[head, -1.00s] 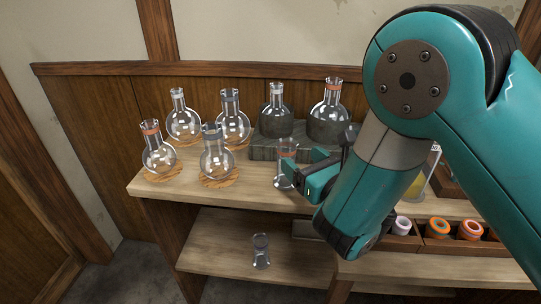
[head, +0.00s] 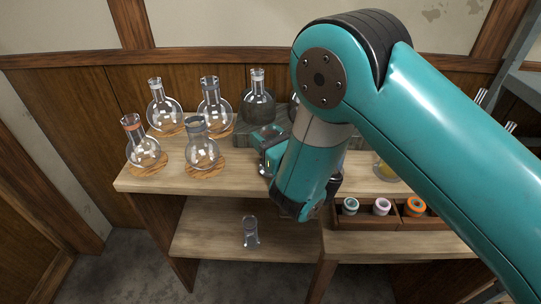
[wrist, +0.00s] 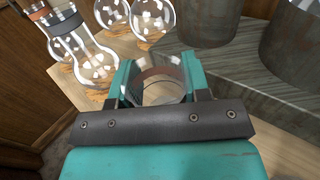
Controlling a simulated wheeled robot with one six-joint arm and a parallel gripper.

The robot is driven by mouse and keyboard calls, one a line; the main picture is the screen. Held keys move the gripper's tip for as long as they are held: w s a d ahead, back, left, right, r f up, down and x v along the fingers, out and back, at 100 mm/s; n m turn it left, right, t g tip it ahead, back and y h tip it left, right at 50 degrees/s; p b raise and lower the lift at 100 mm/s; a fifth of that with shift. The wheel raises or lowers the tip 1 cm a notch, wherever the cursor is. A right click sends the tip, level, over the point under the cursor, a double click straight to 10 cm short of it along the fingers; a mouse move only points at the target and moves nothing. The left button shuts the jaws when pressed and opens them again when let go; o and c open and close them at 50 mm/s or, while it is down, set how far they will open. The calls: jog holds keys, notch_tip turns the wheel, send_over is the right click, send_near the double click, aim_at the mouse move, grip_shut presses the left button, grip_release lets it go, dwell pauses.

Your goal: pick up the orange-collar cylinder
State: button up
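The orange-collar cylinder is clear glass with a dull orange-brown band (wrist: 160,73). In the wrist view it stands between the two fingers of my gripper (wrist: 158,80), one finger on each side and its rim close to both. Whether the fingers press on the glass or only surround it does not show clearly.
An orange-banded flask (head: 145,152) and a grey-banded flask (head: 202,152) stand left of my gripper. More flasks stand behind, some by a grey stone block (wrist: 252,85). A clear glass vessel (head: 250,233) is on the lower shelf (head: 205,235). A wooden tray (head: 365,220) holds coloured rings.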

jog(key=c, duration=0.6)
jog(key=shift+r, duration=0.15)
